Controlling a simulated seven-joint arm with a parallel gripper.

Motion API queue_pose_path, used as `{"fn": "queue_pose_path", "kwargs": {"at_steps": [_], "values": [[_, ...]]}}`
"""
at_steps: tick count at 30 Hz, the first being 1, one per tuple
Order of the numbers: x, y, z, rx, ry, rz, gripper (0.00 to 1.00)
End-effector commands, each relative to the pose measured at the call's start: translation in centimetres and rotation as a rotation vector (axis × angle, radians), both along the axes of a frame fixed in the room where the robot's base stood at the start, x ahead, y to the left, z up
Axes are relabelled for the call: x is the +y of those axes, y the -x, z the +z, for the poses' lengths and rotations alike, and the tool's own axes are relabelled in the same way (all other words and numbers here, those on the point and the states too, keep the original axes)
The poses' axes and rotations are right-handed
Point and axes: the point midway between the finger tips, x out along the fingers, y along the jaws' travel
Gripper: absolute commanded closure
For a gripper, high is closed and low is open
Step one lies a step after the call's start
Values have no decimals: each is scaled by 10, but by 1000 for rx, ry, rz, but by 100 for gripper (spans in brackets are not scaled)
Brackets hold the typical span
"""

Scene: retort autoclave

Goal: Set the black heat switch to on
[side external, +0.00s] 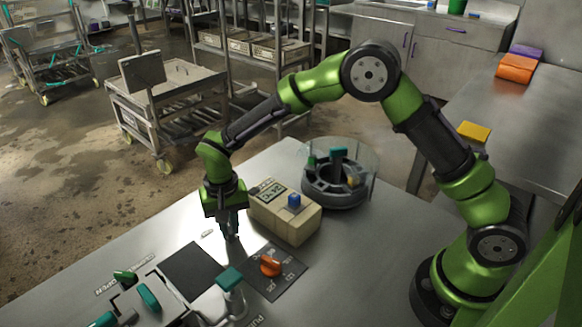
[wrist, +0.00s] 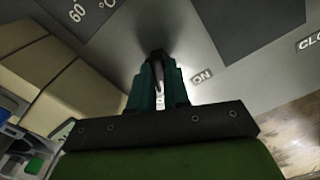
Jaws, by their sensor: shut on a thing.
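My gripper (side external: 231,238) points down at the metal panel, just left of the beige box. In the wrist view its teal fingers (wrist: 158,75) are closed around a small dark piece, which looks like the black heat switch (wrist: 157,56). Only a little of the switch shows between the fingertips; which way it is set cannot be told. A pale "ON" label (wrist: 202,77) is on the panel just right of the fingers. Another label is mostly hidden behind the fingers. In the side view the switch is hidden by the fingers.
The beige box (side external: 285,212) with a display and blue button stands close beside my gripper. An orange knob (side external: 270,265) sits on a dark plate in front. A teal-handled lever (side external: 230,278) stands nearby. A round dark vessel with a clear guard (side external: 335,188) is behind the box.

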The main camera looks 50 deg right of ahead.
Motion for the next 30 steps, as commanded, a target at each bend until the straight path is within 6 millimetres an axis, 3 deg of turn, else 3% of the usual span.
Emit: {"fn": "queue_pose_path", "kwargs": {"at_steps": [11,30], "values": [[0,0,1,-1,0,195,100],[-1,0,1,-1,0,763,100]]}}
